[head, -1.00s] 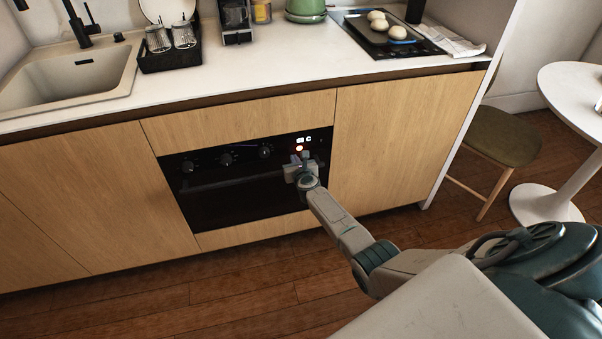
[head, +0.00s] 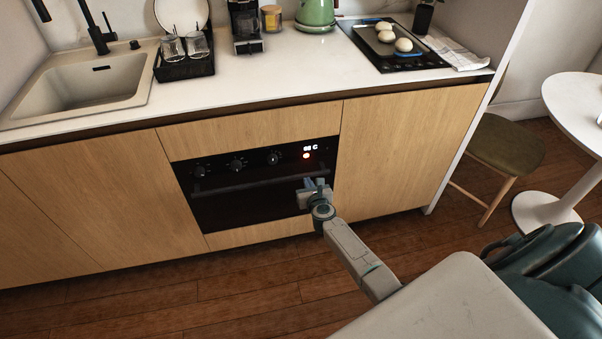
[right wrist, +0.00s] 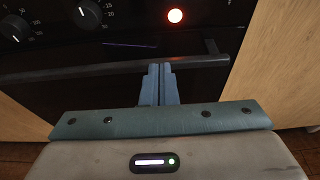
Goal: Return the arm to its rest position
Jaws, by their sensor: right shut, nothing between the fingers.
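My right gripper (head: 315,186) is in front of the right part of the black oven (head: 240,200) in the head view. In the right wrist view its two blue fingers (right wrist: 159,85) are together with nothing between them. The fingertips overlap the line of the oven handle (right wrist: 110,69) in that view; I cannot tell whether they touch it. The oven door is shut. A red light (right wrist: 175,16) glows on the oven's panel. My left gripper is not in view.
Wooden cabinet fronts flank the oven. The white counter (head: 270,75) above holds a black hob (head: 415,64) with a tray of pale buns, a green kettle (head: 315,14) and a dish rack (head: 184,67). A stool (head: 505,143) and a white round table (head: 580,105) stand at right.

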